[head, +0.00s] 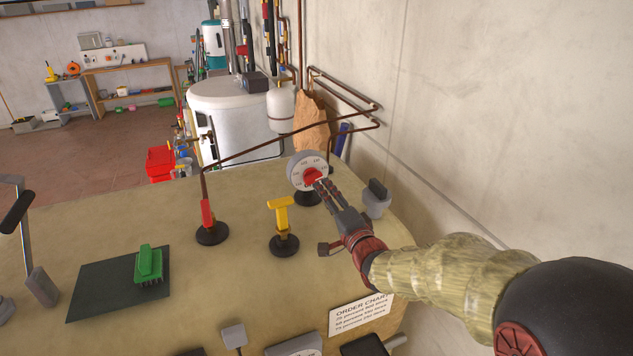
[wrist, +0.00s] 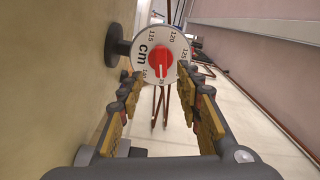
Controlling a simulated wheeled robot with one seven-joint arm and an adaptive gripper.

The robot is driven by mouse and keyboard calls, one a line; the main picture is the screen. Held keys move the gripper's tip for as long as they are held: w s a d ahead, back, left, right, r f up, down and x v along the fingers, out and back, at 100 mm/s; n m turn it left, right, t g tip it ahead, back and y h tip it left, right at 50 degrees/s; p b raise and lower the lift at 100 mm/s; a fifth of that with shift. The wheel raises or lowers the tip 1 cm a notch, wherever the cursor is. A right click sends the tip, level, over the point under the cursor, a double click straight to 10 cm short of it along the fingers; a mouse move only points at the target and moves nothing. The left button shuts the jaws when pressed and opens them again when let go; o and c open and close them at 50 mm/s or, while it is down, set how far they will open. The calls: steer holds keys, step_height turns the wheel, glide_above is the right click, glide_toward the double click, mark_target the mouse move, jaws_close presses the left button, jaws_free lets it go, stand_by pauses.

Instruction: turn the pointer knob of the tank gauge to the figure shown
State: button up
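The tank gauge (head: 296,165) is a round white dial on a black round-footed stand, at the far edge of the bench. Its red pointer knob (head: 311,175) is in the middle. In the wrist view the dial (wrist: 145,42) carries "cm", 115, 120 and 125. The red knob (wrist: 162,58) has a white pointer aimed down, at a figure too small to read surely. My gripper (head: 322,184) is in front of the dial. In the wrist view its fingers (wrist: 158,82) are apart, with the knob in line beyond the gap; contact cannot be told.
A yellow T-handle (head: 279,215) and a red-handled valve (head: 208,215) stand left of my gripper. A grey switch (head: 376,200) is close on its right, near the wall. An order chart (head: 360,312) lies in front.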

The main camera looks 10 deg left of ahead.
mark_target(316, 180)
steer(key=p+x, duration=0.2)
steer(key=x, duration=0.5)
steer(key=shift+w, duration=0.2)
steer(key=c, duration=0.3)
jaws_close()
